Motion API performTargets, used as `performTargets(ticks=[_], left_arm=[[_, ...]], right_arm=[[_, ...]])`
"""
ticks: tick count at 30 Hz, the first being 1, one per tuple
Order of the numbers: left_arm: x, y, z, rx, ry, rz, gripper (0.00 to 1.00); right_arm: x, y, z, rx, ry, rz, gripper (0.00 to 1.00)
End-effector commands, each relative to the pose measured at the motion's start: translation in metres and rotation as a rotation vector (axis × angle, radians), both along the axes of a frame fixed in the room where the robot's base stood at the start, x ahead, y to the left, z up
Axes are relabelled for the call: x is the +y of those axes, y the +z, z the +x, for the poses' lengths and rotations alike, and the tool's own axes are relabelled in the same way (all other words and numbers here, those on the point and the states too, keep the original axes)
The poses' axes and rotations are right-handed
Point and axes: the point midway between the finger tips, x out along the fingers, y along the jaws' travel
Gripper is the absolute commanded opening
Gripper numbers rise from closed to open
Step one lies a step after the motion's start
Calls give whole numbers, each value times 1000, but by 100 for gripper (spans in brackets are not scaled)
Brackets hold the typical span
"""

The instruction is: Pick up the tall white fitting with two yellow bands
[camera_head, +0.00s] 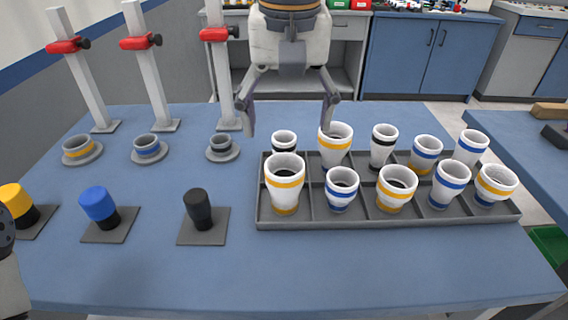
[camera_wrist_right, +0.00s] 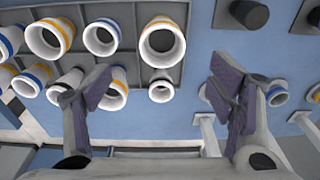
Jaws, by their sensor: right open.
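The tall white fitting with two yellow bands (camera_head: 285,194) stands upright in the front left compartment of the grey tray (camera_head: 388,217). In the right wrist view it (camera_wrist_right: 162,54) shows at the top, seen into its open mouth. Another white fitting with yellow banding (camera_head: 335,146) stands in the back row, its lower part partly hidden. My right gripper (camera_head: 288,120) is open and empty, pointing down behind the tray's left end. In the right wrist view, its fingers (camera_wrist_right: 162,88) are spread on either side of a small white fitting (camera_wrist_right: 160,92). My left gripper is not visible.
Several other white fittings with blue, black or yellow bands fill the tray. Black (camera_head: 200,207), blue (camera_head: 98,204) and yellow (camera_head: 16,200) plugs stand on plates at left. Three posts with red clamps (camera_head: 214,35) rise behind ring fittings on saucers.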

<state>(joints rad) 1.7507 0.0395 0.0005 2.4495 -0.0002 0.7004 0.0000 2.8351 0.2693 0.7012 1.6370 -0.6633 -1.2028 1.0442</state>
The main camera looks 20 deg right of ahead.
Motion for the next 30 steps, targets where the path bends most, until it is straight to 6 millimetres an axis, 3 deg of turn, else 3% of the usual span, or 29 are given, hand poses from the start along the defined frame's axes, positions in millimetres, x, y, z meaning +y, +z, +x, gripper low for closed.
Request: performTargets(ticks=[2,7,19,28,30], left_arm=[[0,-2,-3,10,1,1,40],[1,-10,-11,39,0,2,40],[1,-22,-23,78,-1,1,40],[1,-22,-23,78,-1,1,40],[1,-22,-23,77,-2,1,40]], right_arm=[[-1,-6,1,1,-5,-4,76],[-2,-48,5,9,-5,-3,76],[-4,-111,19,7,-3,-4,76],[-4,-116,21,-1,-2,-3,76],[-4,-116,21,-1,-2,-3,61]])
